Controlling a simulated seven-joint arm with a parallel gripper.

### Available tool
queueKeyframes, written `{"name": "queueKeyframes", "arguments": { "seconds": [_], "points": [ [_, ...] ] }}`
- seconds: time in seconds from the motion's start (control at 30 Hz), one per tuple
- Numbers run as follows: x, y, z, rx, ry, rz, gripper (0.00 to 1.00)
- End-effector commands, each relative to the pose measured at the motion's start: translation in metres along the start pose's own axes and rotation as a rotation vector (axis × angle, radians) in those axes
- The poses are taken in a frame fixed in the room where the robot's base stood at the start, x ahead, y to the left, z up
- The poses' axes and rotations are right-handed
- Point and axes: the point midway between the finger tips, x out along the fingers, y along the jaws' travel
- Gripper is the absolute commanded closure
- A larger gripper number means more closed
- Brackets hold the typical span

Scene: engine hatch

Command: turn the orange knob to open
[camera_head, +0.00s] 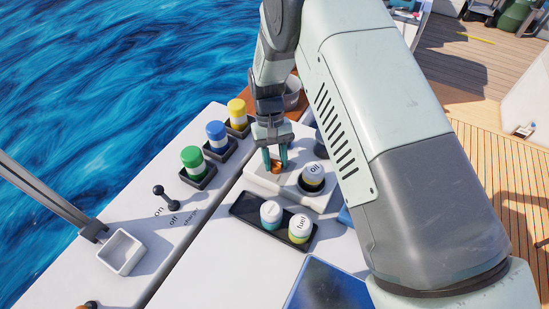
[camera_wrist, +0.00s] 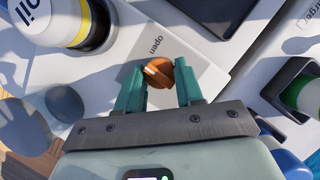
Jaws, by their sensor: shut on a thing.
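The orange knob (camera_head: 276,168) sits on a raised white block (camera_head: 262,181) in the head view, partly hidden by my gripper. In the wrist view the knob (camera_wrist: 159,73) lies between the teal fingertips, with a pale mark along its top. The word "open" (camera_wrist: 153,45) is printed on the white surface just beyond it. My gripper (camera_head: 275,158) points down at the knob and is shut on it, one finger on each side (camera_wrist: 160,80).
An oil bottle (camera_head: 313,173) stands close beside the knob. A fuel bottle (camera_head: 300,228) and another white bottle (camera_head: 270,212) stand in a black tray (camera_head: 244,207). Green (camera_head: 192,159), blue (camera_head: 217,133) and yellow (camera_head: 237,110) capped bottles stand in black holders to the left.

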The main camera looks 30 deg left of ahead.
Motion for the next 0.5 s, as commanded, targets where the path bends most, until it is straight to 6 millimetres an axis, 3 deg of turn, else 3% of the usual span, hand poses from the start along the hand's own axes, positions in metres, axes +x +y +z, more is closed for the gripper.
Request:
{"name": "queueKeyframes", "arguments": {
  "seconds": [0.5],
  "points": [
    [-0.0002, 0.003, 0.0008, 0.441, 0.0, -0.184, 0.94]
  ]
}}
